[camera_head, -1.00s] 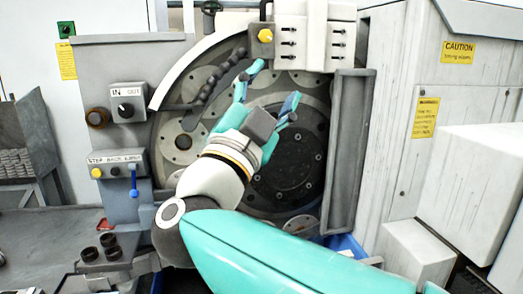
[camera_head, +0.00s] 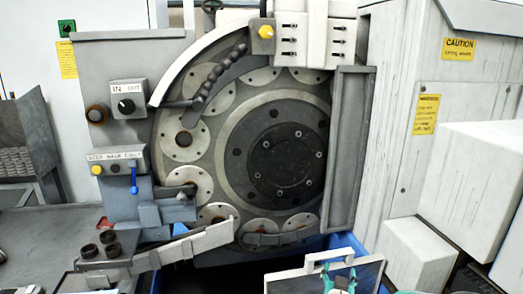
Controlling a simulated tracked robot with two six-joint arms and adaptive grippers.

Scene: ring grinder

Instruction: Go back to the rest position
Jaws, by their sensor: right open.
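The ring grinder's large round plate (camera_head: 285,158) faces me in the middle, with several smaller discs (camera_head: 184,139) around a dark hub. My right gripper (camera_head: 339,268) shows only as teal finger parts at the bottom edge, right of centre. It is open, with nothing visible between its fingers, well below the dark hub and apart from it. The rest of my right arm is out of the frame. My left gripper is not in view.
A grey-framed panel (camera_head: 290,283) lies at the bottom beside my right gripper. White machine housings (camera_head: 465,185) stand at right.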

